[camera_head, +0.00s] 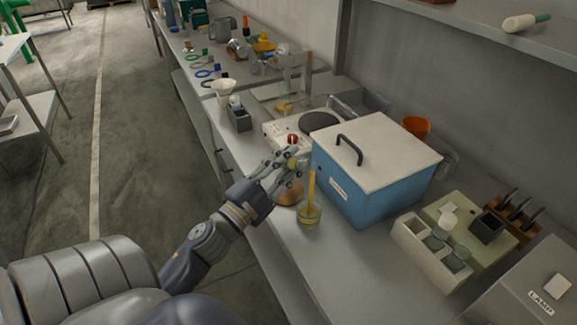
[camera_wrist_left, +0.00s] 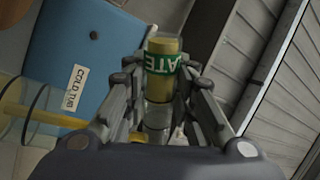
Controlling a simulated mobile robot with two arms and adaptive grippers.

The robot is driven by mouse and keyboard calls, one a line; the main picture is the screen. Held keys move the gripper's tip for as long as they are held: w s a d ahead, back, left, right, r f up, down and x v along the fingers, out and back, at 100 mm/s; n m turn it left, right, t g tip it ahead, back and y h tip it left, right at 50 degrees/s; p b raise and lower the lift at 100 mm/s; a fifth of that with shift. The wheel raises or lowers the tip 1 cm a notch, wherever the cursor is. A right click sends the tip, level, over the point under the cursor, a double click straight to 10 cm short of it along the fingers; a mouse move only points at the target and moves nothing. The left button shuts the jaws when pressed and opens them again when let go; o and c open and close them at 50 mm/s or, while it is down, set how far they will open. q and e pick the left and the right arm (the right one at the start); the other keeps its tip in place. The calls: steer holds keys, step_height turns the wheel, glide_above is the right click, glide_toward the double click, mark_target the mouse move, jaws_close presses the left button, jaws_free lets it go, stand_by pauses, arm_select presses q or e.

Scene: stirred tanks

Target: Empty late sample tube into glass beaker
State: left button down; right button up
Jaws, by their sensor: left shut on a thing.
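My left gripper (camera_head: 292,166) is shut on the late sample tube (camera_wrist_left: 160,72), above the bench front. In the left wrist view, the tube lies between the fingers. It has a green band reading "ATE" and yellowish contents. The fingers hide most of it in the head view. The glass beaker (camera_head: 309,217) stands on the bench just nearer than the gripper, with a yellow rod leaning up out of it. It also shows at the left of the left wrist view (camera_wrist_left: 42,97), apart from the tube. My right gripper is not in view.
A blue cold tub (camera_head: 345,188) with a pale handled lid stands right beside the gripper. A hotplate (camera_head: 283,133) is behind. A white rack (camera_head: 428,254) with jars stands at right. A brown rounded thing (camera_head: 290,193) lies below the gripper. Bare bench (camera_head: 335,265) lies nearer than the beaker.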

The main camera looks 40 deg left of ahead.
arm_select(q)
steer(key=shift+a+f+m+h+b, duration=0.15)
steer(key=shift+f+m+h+b, duration=0.2)
steer(key=shift+m+b, duration=0.5)
steer(key=shift+a+f+m+h+b, duration=0.1)
steer(key=shift+f+m+h+b, duration=0.25)
steer(key=shift+m, duration=0.8)
steer(key=shift+r+m, duration=0.4)
steer(key=shift+d+r+m+h+p, duration=0.2)
steer(key=shift+r+m+h, duration=0.25)
steer(key=shift+m, duration=0.55)
steer(key=shift+d+r+m+h+p, duration=0.15)
steer(key=shift+r+m+h, duration=0.3)
steer(key=shift+m, duration=0.55)
steer(key=shift+d+r+m+h+p, duration=0.1)
steer(key=shift+r+m+h+p, duration=0.3)
steer(key=shift+m, duration=0.6)
steer(key=shift+r, duration=0.1)
steer(key=shift+a, duration=0.1)
